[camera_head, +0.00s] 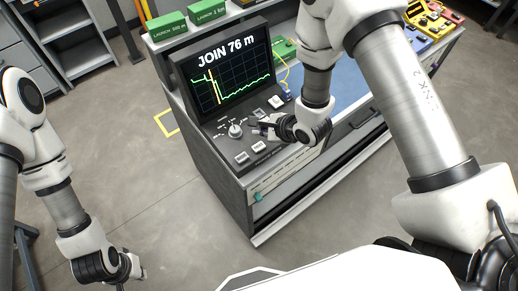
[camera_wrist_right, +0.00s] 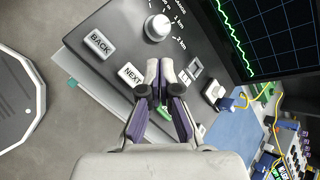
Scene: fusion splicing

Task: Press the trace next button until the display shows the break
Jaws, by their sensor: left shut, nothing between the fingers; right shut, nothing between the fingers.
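The display (camera_head: 230,75) reads "JOIN 76 m" above a green trace with a yellow-orange vertical marker near its left side. It also shows in part in the right wrist view (camera_wrist_right: 275,35). In that view the white NEXT button (camera_wrist_right: 130,74) lies just left of my right gripper (camera_wrist_right: 161,72), with the BACK button (camera_wrist_right: 98,42) further up-left. My right gripper (camera_head: 258,131) is shut and empty over the control panel; whether it touches the panel I cannot tell. My left gripper (camera_head: 122,282) is low at the left, away from the console, its tips partly hidden.
A round selector knob (camera_wrist_right: 157,27) stands close to the right fingertips, with more buttons beside them. Green launch boxes (camera_head: 207,11) stand behind the display. A blue mat (camera_head: 348,88) lies right of the console.

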